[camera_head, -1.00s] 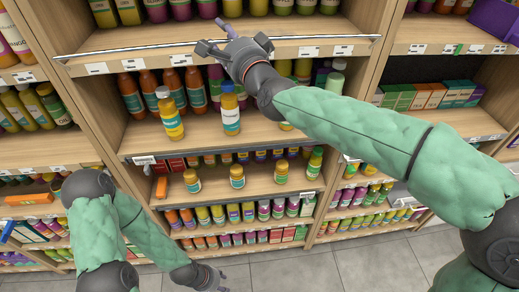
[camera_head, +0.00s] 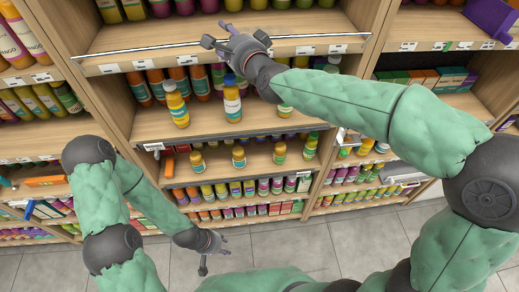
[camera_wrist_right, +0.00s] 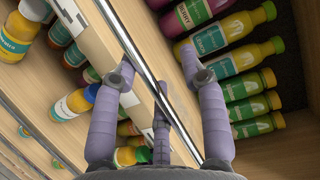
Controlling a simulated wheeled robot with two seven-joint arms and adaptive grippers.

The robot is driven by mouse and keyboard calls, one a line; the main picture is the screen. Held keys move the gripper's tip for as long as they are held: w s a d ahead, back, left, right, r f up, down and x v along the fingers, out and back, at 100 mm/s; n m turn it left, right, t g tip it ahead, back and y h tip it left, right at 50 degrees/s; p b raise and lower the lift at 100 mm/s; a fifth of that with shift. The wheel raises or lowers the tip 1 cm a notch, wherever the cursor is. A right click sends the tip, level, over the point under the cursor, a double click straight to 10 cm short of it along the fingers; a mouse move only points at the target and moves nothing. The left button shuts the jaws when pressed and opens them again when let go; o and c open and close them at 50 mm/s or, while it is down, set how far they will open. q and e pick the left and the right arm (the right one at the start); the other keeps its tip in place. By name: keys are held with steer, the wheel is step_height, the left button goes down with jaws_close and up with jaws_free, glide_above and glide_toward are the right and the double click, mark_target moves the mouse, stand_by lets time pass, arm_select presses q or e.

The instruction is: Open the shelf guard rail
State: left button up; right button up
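The guard rail (camera_head: 140,49) is a thin metal bar along the front of the upper shelf. In the right wrist view the rail (camera_wrist_right: 143,62) runs slantwise between my fingers. My right gripper (camera_head: 228,40) is at the rail's middle, in front of the shelf. In the right wrist view this gripper (camera_wrist_right: 158,98) has its fingers spread on both sides of the rail, with a gap to it; a third finger is close to the rail, contact unclear. My left gripper (camera_head: 214,254) hangs low over the floor, fingers apart and empty, away from the rail.
Bottles stand behind the rail on the upper shelf (camera_head: 300,44). Yellow and blue-capped bottles (camera_head: 232,98) stand on the shelf below, under my right forearm. Lower shelves hold small jars (camera_head: 238,156). The tiled floor (camera_head: 340,232) before the shelves looks clear.

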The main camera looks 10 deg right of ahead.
steer(key=s+d+r+g+p, duration=0.1)
steer(key=s+d+r+p, duration=0.1)
steer(key=s, duration=0.3)
steer(key=s+d+r+p, duration=0.1)
steer(key=s+d+p, duration=0.15)
steer(key=s, duration=0.25)
step_height(320, 180, down, 44)
steer(key=w+d+n+g+h+b, duration=0.1)
steer(key=d+n+g+h+b, duration=0.1)
steer(key=b, duration=1.3)
steer(key=n+g+h, duration=0.1)
steer(key=n+g, duration=0.1)
steer(key=g, duration=0.1)
steer(key=shift+w+d+f+n+g, duration=0.2)
steer(key=shift+w+d+n+g, duration=0.1)
steer(key=shift+w+d+g, duration=0.1)
